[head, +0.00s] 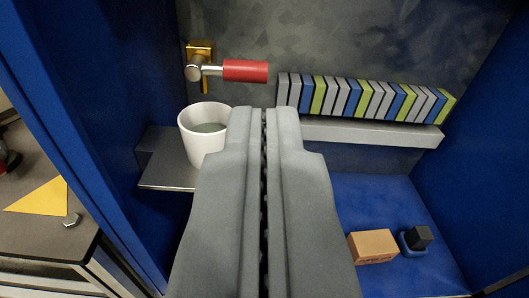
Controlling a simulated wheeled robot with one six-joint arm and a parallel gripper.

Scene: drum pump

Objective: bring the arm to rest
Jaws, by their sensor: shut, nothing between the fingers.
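My gripper (264,112) reaches up through the middle of the head view, its two grey fingers together and nothing between them. In the picture its tips lie just right of a white cup (197,151) and below a red-handled lever (245,70). The cup stands upright on a small grey shelf (162,182) and holds something greyish; its lower right side is hidden behind my gripper. The lever sticks out to the right from a brass fitting (199,48) on the back wall. I cannot tell how far the tips are from the wall.
A row of blue, green and grey blocks (365,99) sits on a ledge (370,134) at right. Blue walls close both sides. A bench (40,225) stands outside at left.

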